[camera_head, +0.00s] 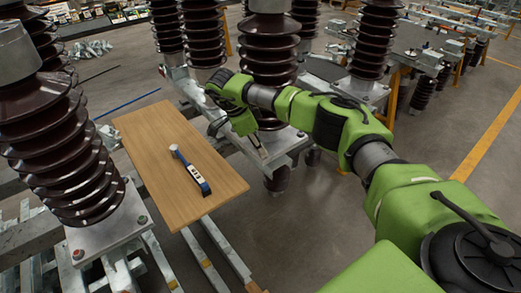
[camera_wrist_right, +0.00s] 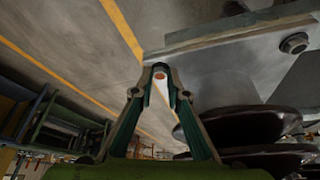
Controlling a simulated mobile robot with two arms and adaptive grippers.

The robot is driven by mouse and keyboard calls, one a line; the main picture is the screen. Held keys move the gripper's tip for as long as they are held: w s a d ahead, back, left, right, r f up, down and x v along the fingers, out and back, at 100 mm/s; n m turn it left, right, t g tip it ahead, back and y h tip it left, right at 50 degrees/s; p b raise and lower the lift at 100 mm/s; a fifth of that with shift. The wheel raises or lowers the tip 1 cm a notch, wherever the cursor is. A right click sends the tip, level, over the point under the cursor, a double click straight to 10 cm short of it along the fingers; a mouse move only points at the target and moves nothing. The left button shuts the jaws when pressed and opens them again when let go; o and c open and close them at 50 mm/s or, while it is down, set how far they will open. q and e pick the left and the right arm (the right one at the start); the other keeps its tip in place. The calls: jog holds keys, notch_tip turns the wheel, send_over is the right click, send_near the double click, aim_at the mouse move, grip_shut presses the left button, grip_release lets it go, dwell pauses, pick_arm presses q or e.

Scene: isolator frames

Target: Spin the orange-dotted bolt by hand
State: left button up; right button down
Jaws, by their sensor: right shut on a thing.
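My right gripper (camera_head: 262,153) comes in from the right and points down at the edge of the metal base plate (camera_head: 287,147) under the middle insulator. In the right wrist view its two fingers (camera_wrist_right: 160,72) meet at the tips. They are shut on the orange-dotted bolt (camera_wrist_right: 159,76), whose orange dot shows between the fingertips. The rest of the bolt is hidden by the fingers, and the head view does not show it clearly. My left gripper is not in view.
Ribbed brown insulators (camera_head: 270,50) stand around the gripper. Another bolt (camera_wrist_right: 294,43) sits on the plate in the wrist view. Open floor (camera_head: 330,220) lies below the arm.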

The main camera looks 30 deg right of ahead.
dwell(0.3)
jog(key=shift+w, duration=0.1)
jog(key=c, duration=2)
grip_release()
jog(key=v, duration=1.2)
